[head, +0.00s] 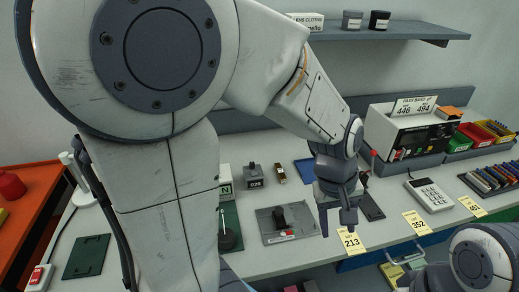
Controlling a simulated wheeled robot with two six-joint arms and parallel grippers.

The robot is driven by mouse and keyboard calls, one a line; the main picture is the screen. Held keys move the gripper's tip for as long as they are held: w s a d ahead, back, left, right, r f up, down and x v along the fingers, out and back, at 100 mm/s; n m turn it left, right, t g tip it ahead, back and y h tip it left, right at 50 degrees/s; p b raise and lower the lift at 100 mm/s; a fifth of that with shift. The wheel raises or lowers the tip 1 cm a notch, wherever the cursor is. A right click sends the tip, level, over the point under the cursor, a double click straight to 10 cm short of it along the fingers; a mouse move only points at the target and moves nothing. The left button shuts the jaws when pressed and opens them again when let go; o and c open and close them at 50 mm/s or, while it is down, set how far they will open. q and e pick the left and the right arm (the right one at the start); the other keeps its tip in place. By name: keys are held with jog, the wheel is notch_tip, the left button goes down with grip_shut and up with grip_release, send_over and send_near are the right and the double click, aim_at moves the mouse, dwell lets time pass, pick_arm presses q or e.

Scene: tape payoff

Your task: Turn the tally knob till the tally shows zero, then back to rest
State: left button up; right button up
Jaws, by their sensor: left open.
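A small dark grey counter (255,178), which looks like the tally, stands on the bench left of my left gripper. A small knob shows on its top, and its front window seems to read 028, though the digits are small. My left gripper (338,222) points down over the bench, right of the counter and clear of it. Its fingers are apart with nothing between them. My right gripper is out of view.
A grey plate with a black lever (282,222) lies between the counter and the bench front. Yellow number tags (351,240) line the front edge. A card terminal (429,195), a boxy machine (405,135) and colored bins (475,135) stand right. My left arm hides much of the bench.

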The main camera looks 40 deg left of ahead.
pick_arm(q)
jog(key=w+a+n+t+p, duration=0.2)
jog(key=w+a+n, duration=0.6)
jog(key=a+n, duration=0.3)
jog(key=n+t+y+p, duration=0.1)
jog(key=n+y+p, duration=0.1)
jog(key=n, duration=1.6)
send_near(252, 163)
jog(key=b+x, duration=0.2)
jog(key=x, duration=0.5)
jog(key=shift+f, duration=0.35)
jog(key=shift+w+f, duration=0.15)
jog(key=shift+f, duration=0.25)
grip_shut()
